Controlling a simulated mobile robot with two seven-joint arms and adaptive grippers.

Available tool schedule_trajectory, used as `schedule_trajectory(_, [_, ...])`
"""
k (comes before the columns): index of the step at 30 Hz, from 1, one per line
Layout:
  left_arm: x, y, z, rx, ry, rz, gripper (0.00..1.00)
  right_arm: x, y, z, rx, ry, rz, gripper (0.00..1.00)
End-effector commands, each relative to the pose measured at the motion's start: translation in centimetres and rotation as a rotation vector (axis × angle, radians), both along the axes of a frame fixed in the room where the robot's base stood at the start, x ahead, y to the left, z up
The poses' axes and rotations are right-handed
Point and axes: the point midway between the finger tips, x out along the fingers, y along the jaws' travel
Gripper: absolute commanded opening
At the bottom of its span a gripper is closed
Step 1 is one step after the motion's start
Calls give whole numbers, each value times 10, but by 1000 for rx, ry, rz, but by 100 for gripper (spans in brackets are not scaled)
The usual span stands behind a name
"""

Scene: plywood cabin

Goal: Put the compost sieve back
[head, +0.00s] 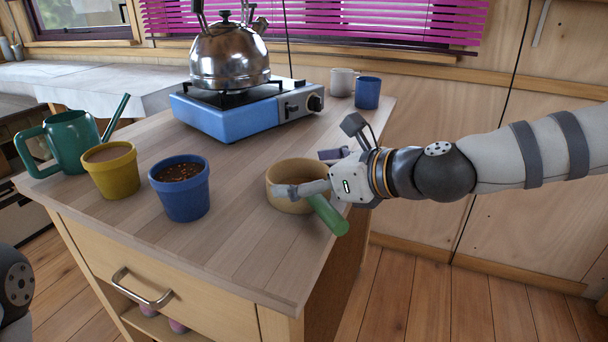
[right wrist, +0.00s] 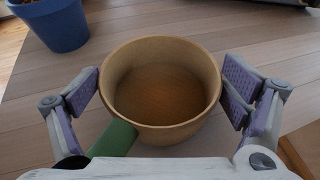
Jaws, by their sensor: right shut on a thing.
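The compost sieve is a round tan pan (head: 285,203) with a green handle (head: 328,214), at the right side of the wooden worktop (head: 235,245). Its handle points toward the near right edge. My right gripper (head: 308,172) reaches in from the right and is shut on the sieve. In the right wrist view, the sieve (right wrist: 160,131) sits between the two purple-padded fingers (right wrist: 163,84), with the handle at lower left. It is upright and at or just above the worktop; I cannot tell if it touches. My left gripper is out of view.
A blue pot with dark soil (head: 181,196), a yellow pot (head: 111,174) and a green watering can (head: 66,143) stand left. A blue stove (head: 225,118) with a kettle (head: 229,58) and two mugs (head: 367,93) stand behind. The front middle of the worktop is clear.

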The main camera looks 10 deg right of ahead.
Motion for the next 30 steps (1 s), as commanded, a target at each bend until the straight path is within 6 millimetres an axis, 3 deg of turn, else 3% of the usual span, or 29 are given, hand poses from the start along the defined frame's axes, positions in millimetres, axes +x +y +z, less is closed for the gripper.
schedule_trajectory(11, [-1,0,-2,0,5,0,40,0,0,-3,2,-4,-2,58])
schedule_trajectory(12, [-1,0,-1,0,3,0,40,0,0,-2,1,-4,-2,100])
schedule_trajectory(25, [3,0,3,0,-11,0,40,-2,-1,7,0,-10,-1,100])
schedule_trajectory(30, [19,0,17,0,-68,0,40,-28,-21,28,4,-22,-5,100])
